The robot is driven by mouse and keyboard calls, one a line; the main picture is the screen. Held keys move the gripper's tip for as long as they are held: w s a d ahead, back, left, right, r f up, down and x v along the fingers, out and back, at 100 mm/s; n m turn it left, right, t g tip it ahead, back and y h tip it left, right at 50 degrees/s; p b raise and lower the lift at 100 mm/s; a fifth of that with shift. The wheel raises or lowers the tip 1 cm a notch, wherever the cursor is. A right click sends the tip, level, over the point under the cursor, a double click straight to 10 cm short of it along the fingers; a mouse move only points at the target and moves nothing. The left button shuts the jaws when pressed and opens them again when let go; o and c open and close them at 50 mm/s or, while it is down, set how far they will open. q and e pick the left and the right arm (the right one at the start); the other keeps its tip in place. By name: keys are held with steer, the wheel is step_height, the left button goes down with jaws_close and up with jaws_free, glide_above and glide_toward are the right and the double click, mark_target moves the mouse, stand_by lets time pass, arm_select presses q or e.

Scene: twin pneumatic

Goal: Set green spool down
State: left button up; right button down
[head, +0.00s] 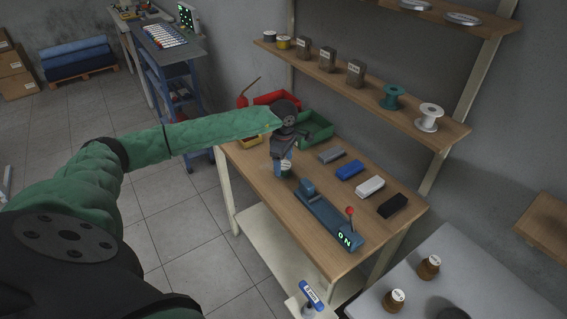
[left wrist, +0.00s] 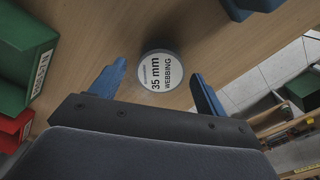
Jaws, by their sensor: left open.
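A small spool (head: 287,169) with a pale round top and a dark greenish body stands upright on the wooden workbench (head: 325,173), near its left edge. In the left wrist view the label on this spool (left wrist: 162,72) reads "35 mm WEBBING". My left gripper (head: 281,163) is right at the spool, pointing down. Its blue fingers (left wrist: 158,80) are spread either side of the spool's top in the left wrist view, with gaps on both sides. A teal-green spool (head: 391,97) stands on the shelf. My right gripper is not in view.
A blue device (head: 325,215) with a red-knobbed lever and a lit "ON" sign lies just right of the spool. Grey, blue, white and black blocks (head: 370,187) line the bench. Green (head: 316,129) and red bins (head: 262,101) stand behind the gripper.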

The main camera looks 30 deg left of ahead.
mark_target(284, 165)
arm_select(q)
step_height(284, 165, up, 11)
steer(key=p, duration=0.1)
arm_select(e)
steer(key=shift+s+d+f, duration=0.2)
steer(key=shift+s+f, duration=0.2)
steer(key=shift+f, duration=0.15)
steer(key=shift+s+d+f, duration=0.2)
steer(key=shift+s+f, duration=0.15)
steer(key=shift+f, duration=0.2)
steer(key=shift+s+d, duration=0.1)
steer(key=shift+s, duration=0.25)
